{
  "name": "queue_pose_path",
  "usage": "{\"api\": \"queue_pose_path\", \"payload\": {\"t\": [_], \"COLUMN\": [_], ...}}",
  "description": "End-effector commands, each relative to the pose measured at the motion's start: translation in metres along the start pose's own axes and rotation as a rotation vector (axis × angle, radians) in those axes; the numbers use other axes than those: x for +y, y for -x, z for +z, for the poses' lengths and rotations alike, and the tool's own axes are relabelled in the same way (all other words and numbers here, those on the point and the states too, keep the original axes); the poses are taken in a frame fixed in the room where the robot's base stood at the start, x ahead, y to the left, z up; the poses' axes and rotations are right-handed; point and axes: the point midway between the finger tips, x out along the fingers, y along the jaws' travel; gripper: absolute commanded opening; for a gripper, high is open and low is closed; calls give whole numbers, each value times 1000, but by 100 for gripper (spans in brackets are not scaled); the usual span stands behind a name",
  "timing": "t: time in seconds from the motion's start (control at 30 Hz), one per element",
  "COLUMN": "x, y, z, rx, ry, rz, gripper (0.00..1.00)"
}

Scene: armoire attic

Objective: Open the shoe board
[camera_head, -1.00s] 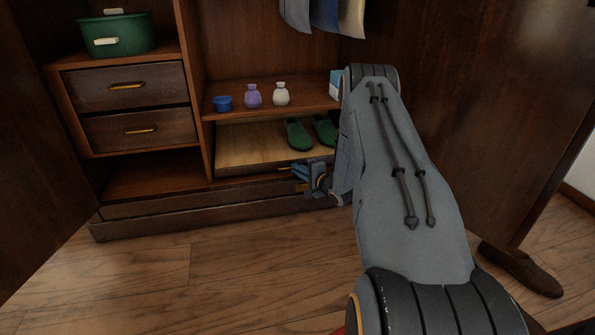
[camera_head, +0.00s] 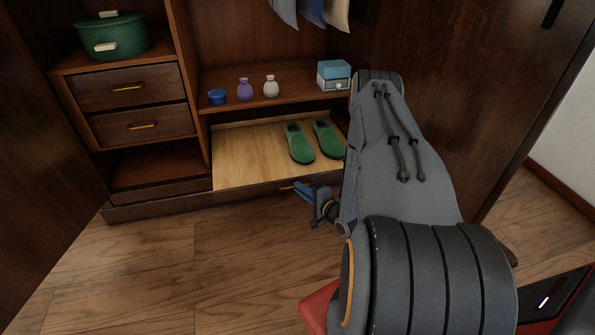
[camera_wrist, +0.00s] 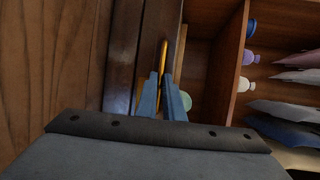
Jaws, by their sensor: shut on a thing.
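The shoe board (camera_head: 245,155) is a light wooden pull-out board low in the armoire, with a dark front edge. It sticks out past the shelf above it. A pair of green shoes (camera_head: 299,143) stands on its right part. Its gold handle (camera_wrist: 163,56) shows in the wrist view, with my gripper's blue fingers (camera_wrist: 161,95) at its near end. In the head view my gripper (camera_head: 301,190) is at the board's front edge, shut on the handle. My arm hides the board's right end.
The shelf above holds a blue bowl (camera_head: 217,97), a purple bottle (camera_head: 244,89), a white bottle (camera_head: 270,86) and a blue-topped box (camera_head: 334,75). Two drawers (camera_head: 127,87) and a green pot (camera_head: 112,36) are at left. Armoire doors stand open on both sides. The floor in front is clear.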

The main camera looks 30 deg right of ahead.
Motion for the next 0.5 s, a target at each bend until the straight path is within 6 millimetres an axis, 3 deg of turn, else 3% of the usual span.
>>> {"api": "queue_pose_path", "payload": {"t": [0.03, 0.2, 0.5], "x": [-1, 6, 13], "y": [13, 41, 65], "z": [5, 16, 27], "rx": [1, 1, -1], "ry": [-3, -2, 0], "rz": [1, -1, -3], "gripper": [0, 0, 0]}}
